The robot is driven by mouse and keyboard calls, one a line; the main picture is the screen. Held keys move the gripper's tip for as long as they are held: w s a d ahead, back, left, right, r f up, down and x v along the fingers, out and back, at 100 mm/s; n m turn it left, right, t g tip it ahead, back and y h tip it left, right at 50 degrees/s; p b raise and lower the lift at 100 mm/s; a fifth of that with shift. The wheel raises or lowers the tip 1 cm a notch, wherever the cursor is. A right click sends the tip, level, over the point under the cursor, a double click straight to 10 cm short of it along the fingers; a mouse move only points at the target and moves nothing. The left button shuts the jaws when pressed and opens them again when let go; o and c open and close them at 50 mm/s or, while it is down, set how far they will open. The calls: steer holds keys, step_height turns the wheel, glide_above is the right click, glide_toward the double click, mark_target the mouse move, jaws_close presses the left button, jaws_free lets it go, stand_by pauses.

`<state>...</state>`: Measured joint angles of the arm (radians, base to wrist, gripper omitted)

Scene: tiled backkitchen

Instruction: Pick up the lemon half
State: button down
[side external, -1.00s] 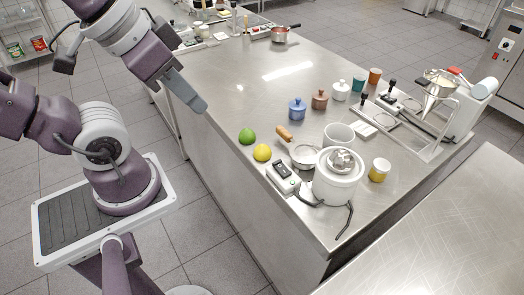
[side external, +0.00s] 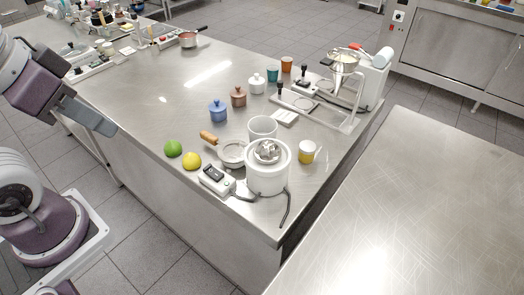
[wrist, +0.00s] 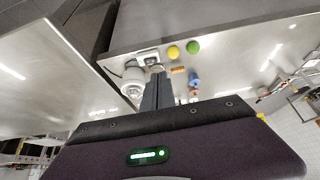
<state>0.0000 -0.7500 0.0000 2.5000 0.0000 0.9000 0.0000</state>
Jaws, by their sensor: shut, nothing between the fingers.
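A round yellow fruit (side external: 191,160) rests on the steel counter near its left edge in the side external view. It matches the lemon, but I cannot tell whether it is a half, as no cut face shows. A green lime (side external: 173,148) sits just behind and left of it. My gripper (side external: 108,129) is shut and empty, to the left of both fruits and apart from them. In the wrist view my shut fingers (wrist: 158,80) point toward the counter, with the yellow fruit (wrist: 173,52) and the lime (wrist: 193,47) beyond the tips.

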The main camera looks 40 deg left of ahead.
stand_by(0.4)
steer(key=c, duration=0.7)
jaws_free()
steer(key=m+g, duration=0.6)
steer(key=m, duration=1.4)
glide_above(190, 155)
step_height(190, 155, down, 16)
steer(key=shift+s+r, duration=0.1)
steer(key=shift+r, duration=0.15)
steer(key=shift+m, duration=0.3)
step_height(190, 155, down, 7)
steer(key=shift+f, duration=0.1)
